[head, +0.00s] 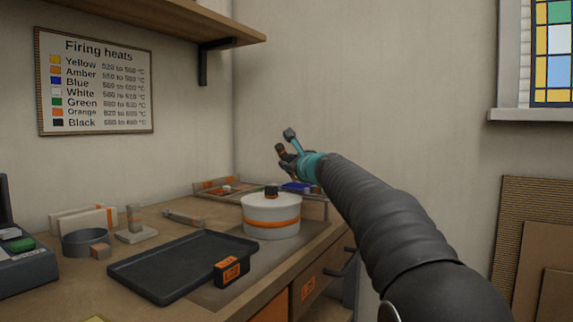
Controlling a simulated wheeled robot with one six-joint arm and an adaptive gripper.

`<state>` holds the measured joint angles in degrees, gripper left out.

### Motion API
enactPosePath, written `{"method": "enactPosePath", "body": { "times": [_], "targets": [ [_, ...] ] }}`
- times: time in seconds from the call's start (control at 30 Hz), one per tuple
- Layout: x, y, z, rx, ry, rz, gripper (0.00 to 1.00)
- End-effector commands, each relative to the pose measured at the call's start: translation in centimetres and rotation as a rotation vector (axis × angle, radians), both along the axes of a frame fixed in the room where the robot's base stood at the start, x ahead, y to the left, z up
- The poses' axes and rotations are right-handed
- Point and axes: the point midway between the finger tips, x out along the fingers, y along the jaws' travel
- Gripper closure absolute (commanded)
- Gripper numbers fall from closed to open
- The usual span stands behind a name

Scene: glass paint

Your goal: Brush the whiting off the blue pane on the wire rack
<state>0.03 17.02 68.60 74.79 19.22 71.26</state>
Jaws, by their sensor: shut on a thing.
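My gripper (287,150) is raised above the back of the workbench. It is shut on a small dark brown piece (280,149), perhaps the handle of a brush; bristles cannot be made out. A blue pane (297,187) lies low behind the white pot, below my gripper and apart from it. It is small in view and partly covered by the pot and my arm. The wire rack under it cannot be made out clearly, and neither can any whiting on the pane.
A white round pot (272,220) with an orange band stands in front of the pane. A black tray (180,267) with an orange-labelled block (231,271) lies nearer. A grey ring dish (86,242) stands left. A shelf (150,22) juts out above left.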

Motion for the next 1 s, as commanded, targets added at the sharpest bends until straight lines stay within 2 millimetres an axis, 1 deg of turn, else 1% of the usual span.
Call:
{"method": "enactPosePath", "body": {
  "times": [0.2,0.47,0.83,1.0],
  "targets": [
    [-0.9,-1.2,-0.1,0.000,0.000,0.000,1.00],
    [-1.3,-1.8,0.0,0.000,-0.001,-0.001,1.00],
    [-2.7,-3.7,-0.1,0.000,-0.001,-0.002,1.00],
    [-3.2,-4.2,-0.2,0.000,0.001,0.001,1.00]
  ]
}}
